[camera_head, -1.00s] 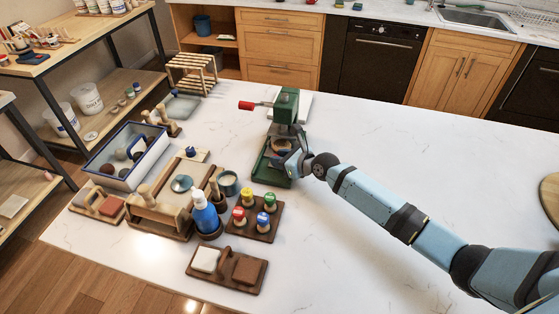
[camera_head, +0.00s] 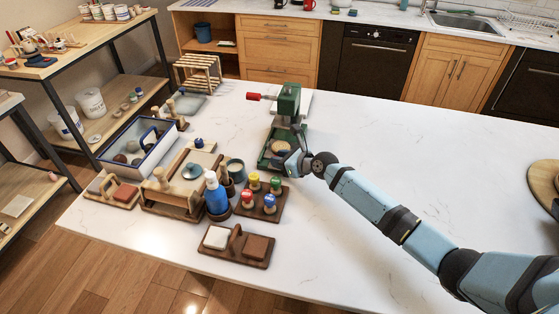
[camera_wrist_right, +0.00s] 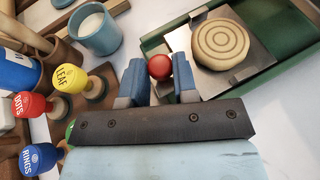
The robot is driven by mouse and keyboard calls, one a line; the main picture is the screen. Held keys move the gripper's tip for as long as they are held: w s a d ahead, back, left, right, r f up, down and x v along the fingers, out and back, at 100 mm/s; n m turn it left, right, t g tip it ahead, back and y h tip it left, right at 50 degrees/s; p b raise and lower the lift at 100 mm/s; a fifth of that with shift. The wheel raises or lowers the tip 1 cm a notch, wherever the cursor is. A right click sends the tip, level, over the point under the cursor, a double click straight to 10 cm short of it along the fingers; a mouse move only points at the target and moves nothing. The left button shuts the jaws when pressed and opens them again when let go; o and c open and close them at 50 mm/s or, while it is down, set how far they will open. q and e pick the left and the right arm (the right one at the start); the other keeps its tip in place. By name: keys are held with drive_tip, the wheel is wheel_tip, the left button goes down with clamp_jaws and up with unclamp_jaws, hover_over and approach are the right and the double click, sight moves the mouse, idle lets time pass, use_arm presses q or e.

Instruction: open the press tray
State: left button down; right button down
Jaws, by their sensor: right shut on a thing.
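The green press (camera_head: 288,101) with a red handle stands mid-table in the head view. Its tray, a grey metal plate (camera_wrist_right: 262,72), carries a round tan clay disc (camera_wrist_right: 220,44) with concentric rings; the disc also shows in the head view (camera_head: 281,147). The plate lies partly out over the green base (camera_wrist_right: 154,45). My right gripper (camera_wrist_right: 159,80) is shut on the tray's red knob (camera_wrist_right: 160,67), between its two blue fingers. In the head view my right gripper (camera_head: 293,163) is at the press's front. My left gripper is not in view.
Left of the press stand a stamp rack (camera_head: 246,213) with coloured knobs, a teal cup (camera_wrist_right: 95,30), a blue bottle (camera_head: 214,196) and a wooden block tray (camera_head: 236,262). The white table (camera_head: 420,155) is clear to the right.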

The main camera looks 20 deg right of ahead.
drive_tip(key=c, duration=1.2)
unclamp_jaws()
drive_tip(key=v, duration=1.3)
drive_tip(key=shift+s+d, duration=0.3)
